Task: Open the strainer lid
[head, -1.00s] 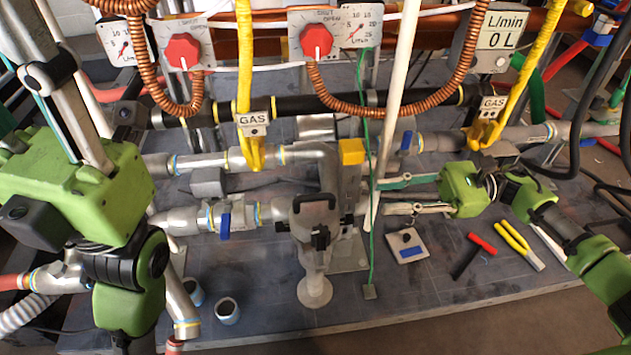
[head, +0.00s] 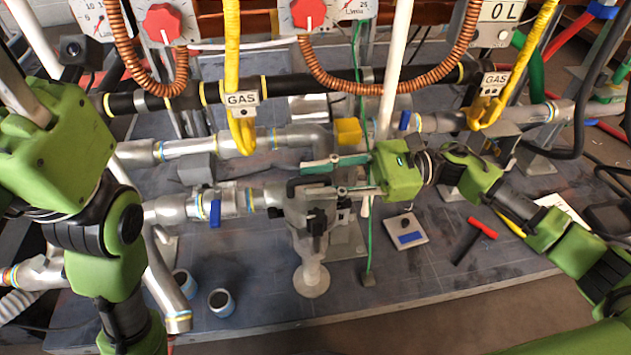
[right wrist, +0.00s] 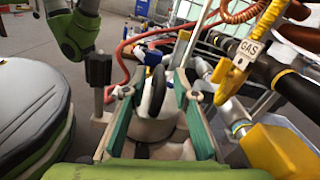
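The grey strainer (head: 312,255) stands in the lower pipe line on a round foot. Its lid carries a black loop handle (head: 293,187), partly covered by my right gripper in the head view. Black clamp knobs (head: 318,222) sit on its near side. My right gripper (head: 305,180) is open, reaching in from the right over the strainer top. In the right wrist view the black handle (right wrist: 153,92) stands between the two spread fingers (right wrist: 157,112), with gaps on both sides. My left arm is at the left; its fingertips are not seen.
A blue-handled valve (head: 215,211) is left of the strainer. A yellow block (head: 347,131), a green cable and a white vertical pipe (head: 396,70) stand close behind the right gripper. A square tag (head: 405,230) and a red-handled hammer (head: 475,238) lie right on the base plate.

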